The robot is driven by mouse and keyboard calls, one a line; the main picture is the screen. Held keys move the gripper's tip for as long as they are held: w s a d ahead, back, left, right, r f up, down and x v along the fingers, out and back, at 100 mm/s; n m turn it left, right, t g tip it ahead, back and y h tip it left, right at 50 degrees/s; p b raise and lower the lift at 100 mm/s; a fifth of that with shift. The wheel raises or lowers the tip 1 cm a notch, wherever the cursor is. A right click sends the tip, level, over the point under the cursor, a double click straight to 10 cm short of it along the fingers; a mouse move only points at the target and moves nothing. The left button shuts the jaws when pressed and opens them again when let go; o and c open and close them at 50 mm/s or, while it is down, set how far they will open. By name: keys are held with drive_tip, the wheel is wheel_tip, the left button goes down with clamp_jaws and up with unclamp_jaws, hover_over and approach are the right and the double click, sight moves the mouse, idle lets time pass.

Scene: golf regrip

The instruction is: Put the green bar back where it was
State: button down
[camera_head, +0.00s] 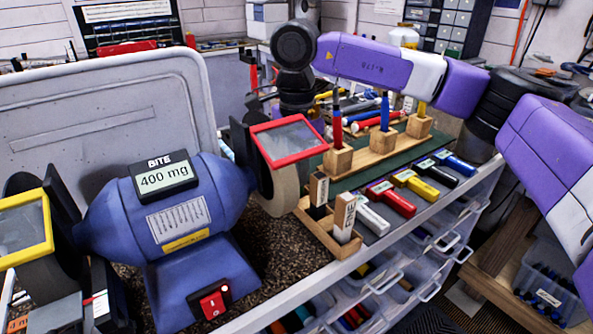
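I cannot make out a green bar in this view. A row of bars lies on the ledge at the right: a white bar (366,217), a red bar (391,198), a yellow bar (416,185), a black bar (436,173) and a blue bar (456,162). A wooden holder (328,238) in front of them carries two upright pieces, one dark and one pale. My arm reaches in from the right, and its dark end (296,98) points down behind the upright red tool. The fingertips are not clear, so I cannot tell whether they are open or hold anything.
A blue bench grinder (170,215) reading 400 mg fills the left, with a red-framed guard (290,142). Wooden blocks on a plank (376,160) hold upright red, blue and yellow tools. Loose tools lie behind them. Clear drawers (385,285) sit below the ledge.

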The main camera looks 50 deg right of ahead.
drive_tip(key=shift+f, duration=0.3)
drive_tip(key=c, duration=1.2)
unclamp_jaws()
drive_tip(key=shift+f, duration=0.1)
wheel_tip(320, 180, up, 12)
drive_tip(key=shift+r, duration=0.15)
